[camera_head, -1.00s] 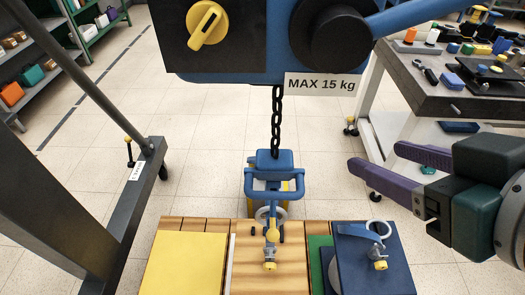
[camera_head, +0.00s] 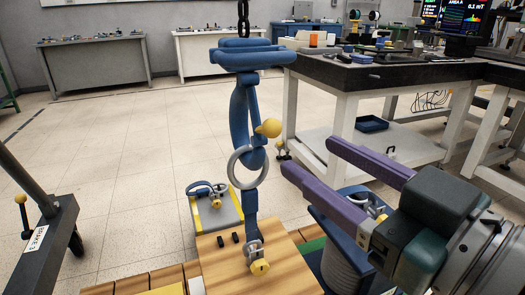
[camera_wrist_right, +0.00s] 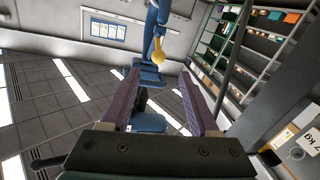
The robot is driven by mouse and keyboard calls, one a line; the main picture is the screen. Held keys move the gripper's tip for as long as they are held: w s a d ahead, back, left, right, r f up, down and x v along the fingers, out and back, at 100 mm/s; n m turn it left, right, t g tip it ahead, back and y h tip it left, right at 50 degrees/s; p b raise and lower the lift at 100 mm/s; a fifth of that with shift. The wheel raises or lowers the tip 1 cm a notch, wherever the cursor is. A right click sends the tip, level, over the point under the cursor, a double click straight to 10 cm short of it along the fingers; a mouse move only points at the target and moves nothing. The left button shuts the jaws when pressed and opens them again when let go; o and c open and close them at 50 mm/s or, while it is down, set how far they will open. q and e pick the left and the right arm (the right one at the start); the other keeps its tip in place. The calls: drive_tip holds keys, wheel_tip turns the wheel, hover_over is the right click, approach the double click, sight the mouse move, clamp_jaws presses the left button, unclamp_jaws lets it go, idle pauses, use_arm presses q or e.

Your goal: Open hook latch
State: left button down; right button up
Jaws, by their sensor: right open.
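The blue hook (camera_head: 238,115) hangs upright from a black chain under a blue handle bar (camera_head: 248,57). A yellow latch knob (camera_head: 270,128) sticks out on the hook's right side. A grey ring (camera_head: 248,167) is at the hook's lower bend, above a blue strap and shackle on a wooden block. My right gripper (camera_head: 309,158) is open and empty, right of the hook, its purple fingers pointing at it and apart from the knob. In the right wrist view the yellow knob (camera_wrist_right: 158,50) shows beyond and above the fingertips. My left gripper is out of view.
A blue load with a shackle (camera_head: 362,222) stands beneath my right gripper. A grey load with a yellow edge (camera_head: 218,212) is behind the wooden block (camera_head: 230,262). A workbench (camera_head: 350,75) stands at back right.

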sight(278, 131)
drive_tip(key=b+x, duration=0.2)
drive_tip(key=x, duration=0.7)
drive_tip(key=shift+w+a, duration=0.1)
drive_tip(key=shift+w, duration=0.3)
drive_tip(key=shift+c, duration=0.2)
clamp_jaws()
idle(0.8)
